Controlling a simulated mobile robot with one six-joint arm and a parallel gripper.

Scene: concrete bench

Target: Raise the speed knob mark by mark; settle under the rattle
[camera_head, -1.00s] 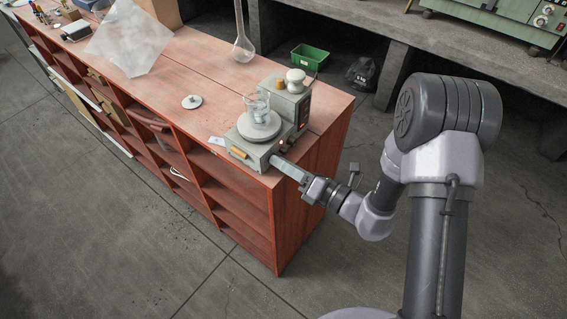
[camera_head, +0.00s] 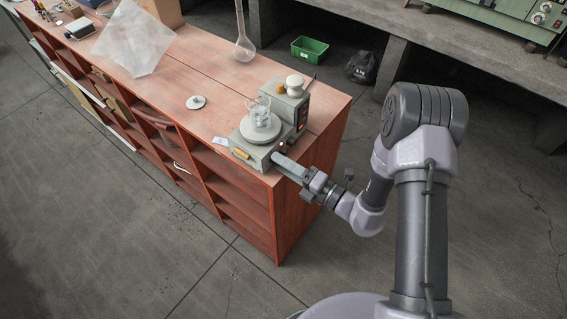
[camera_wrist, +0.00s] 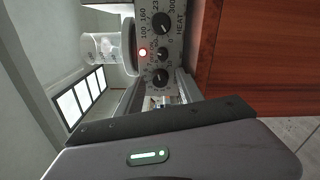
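The grey stirrer hotplate (camera_head: 253,151) stands on the near corner of the red-brown bench, with a glass beaker (camera_head: 260,110) on its round plate. In the wrist view its panel shows sideways: a large black knob (camera_wrist: 162,23) beside the word HEAT, a small knob (camera_wrist: 163,54), a lit red lamp (camera_wrist: 142,53), and a lower black knob (camera_wrist: 160,77). The lower knob's label is not readable. My gripper (camera_head: 276,158) is at the panel. Its fingers (camera_wrist: 164,88) stand apart around the lower knob's position; contact is not clear. The beaker (camera_wrist: 100,48) holds clear liquid.
A grey unit with a white-topped part (camera_head: 294,84) stands right behind the plate. A white round lid (camera_head: 196,102), a long-necked flask (camera_head: 244,48) and a translucent sheet (camera_head: 133,38) rest on the bench (camera_head: 185,75).

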